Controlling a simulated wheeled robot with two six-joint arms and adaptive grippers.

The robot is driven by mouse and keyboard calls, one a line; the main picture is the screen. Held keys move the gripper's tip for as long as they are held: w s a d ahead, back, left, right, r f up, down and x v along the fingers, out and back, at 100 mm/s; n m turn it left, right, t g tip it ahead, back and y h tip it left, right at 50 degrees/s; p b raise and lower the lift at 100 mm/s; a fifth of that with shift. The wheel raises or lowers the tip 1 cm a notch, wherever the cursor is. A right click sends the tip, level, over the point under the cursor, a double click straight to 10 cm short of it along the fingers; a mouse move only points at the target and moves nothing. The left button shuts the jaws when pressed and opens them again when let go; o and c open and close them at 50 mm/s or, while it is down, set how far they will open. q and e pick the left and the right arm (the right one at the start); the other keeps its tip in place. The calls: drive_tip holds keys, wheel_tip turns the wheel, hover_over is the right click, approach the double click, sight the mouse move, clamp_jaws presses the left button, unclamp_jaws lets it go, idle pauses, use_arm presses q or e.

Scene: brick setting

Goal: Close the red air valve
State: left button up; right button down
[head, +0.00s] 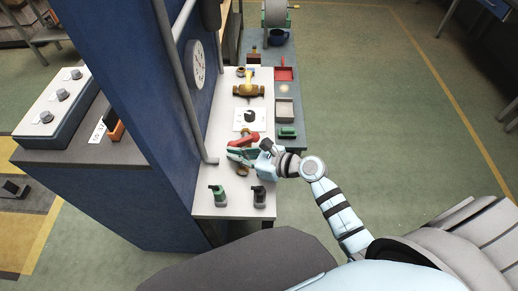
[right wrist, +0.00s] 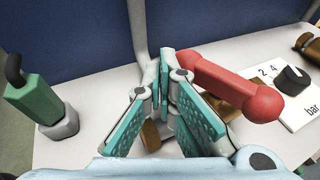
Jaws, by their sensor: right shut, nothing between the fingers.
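The red air valve (head: 243,139) has a red bar handle with rounded ends, seen on the white shelf in the head view. In the right wrist view the red handle (right wrist: 228,84) lies slanted, just right of the fingers, with a brown part below it. My right gripper (head: 238,156) is just in front of the handle in the head view and reaches in from the right. In the right wrist view its teal-padded fingers (right wrist: 166,72) are together with nothing between them. The fingers hide part of the valve, and I cannot tell whether they touch the handle. My left gripper is not in view.
A white plate with a black knob (head: 249,116) and a brass valve with a yellow handle (head: 249,88) lie behind. A green switch (head: 218,196) and a black switch (head: 259,197) stand in front. A vertical pipe (head: 183,85) runs beside the blue wall (head: 125,60).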

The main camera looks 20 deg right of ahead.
drive_tip(key=shift+w+a, duration=0.25)
drive_tip(key=shift+w, duration=0.05)
idle(1.3)
drive_tip(key=v, duration=1.2)
